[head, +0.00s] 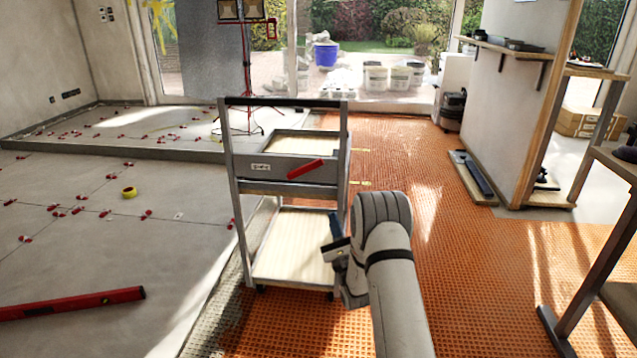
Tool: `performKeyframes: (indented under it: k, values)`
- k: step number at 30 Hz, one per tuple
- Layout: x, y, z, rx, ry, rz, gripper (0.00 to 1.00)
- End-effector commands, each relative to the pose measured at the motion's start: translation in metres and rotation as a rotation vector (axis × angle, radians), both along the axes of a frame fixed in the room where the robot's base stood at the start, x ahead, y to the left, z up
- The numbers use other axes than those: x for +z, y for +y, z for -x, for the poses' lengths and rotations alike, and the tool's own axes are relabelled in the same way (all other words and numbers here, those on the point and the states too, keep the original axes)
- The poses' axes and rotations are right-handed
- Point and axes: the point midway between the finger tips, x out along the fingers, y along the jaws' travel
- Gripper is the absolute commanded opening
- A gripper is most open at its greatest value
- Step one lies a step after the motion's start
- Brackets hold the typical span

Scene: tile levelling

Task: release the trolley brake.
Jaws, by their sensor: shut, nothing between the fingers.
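The grey trolley (233,190) stands in the middle of the head view, with an upper tray and a lower shelf in pale wood. A red lever (305,168), likely the brake lever, sits on the grey panel below the push bar. It is tilted, with its right end higher. A small white label is left of it. My gripper (337,246) is in front of the trolley's right side, lower than the lever and apart from it. It is shut and empty, partly hidden by my wrist. Contact with the trolley cannot be told.
Pale tiles with red levelling clips lie at left, with a red spirit level (72,303) and a yellow tape roll (129,192). Orange matting (450,270) is open floor right of the trolley. A workbench (590,265) stands at far right, a tripod (247,75) behind the trolley.

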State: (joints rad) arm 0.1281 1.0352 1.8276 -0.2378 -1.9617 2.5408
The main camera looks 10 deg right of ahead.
Motion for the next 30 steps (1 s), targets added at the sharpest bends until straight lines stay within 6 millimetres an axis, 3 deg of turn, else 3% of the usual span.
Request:
performKeyframes:
  k: [30]
  values:
    - [0.018,0.001,-0.019,-0.003,0.004,0.001,0.00]
